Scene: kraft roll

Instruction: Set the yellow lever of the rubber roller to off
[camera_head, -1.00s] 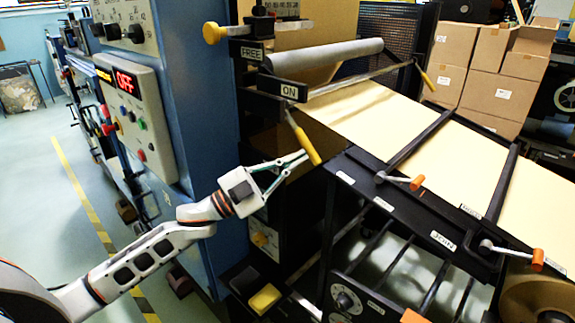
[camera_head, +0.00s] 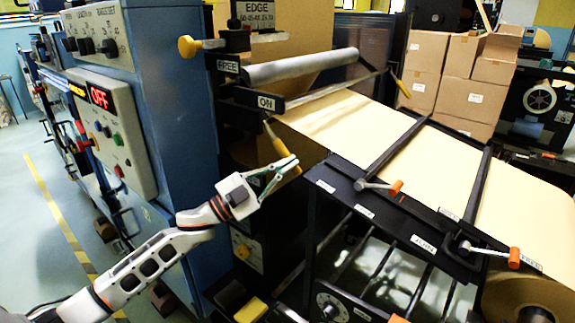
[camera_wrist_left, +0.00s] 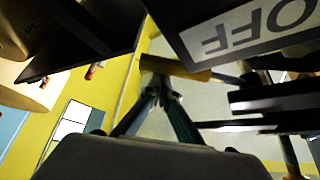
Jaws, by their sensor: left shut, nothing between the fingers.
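The yellow lever (camera_head: 282,150) hangs from a bracket under the ON label (camera_head: 266,103), slanting down to the right beside the grey roller (camera_head: 300,66). My left gripper (camera_head: 293,161) is shut and empty, with its fingertips at the lower part of the lever. In the left wrist view the yellow lever (camera_wrist_left: 175,68) lies across just beyond the fingertips (camera_wrist_left: 160,90). I cannot tell whether they touch. An upside-down OFF label (camera_wrist_left: 250,30) shows close by in that view. My right gripper is not in view.
A yellow knob (camera_head: 188,46) sticks out beside the FREE label (camera_head: 228,66). The blue cabinet with an OFF display (camera_head: 101,97) stands left of the gripper. The black frame (camera_head: 345,190) with orange-tipped levers (camera_head: 396,187) is to the right. Cardboard boxes stand behind.

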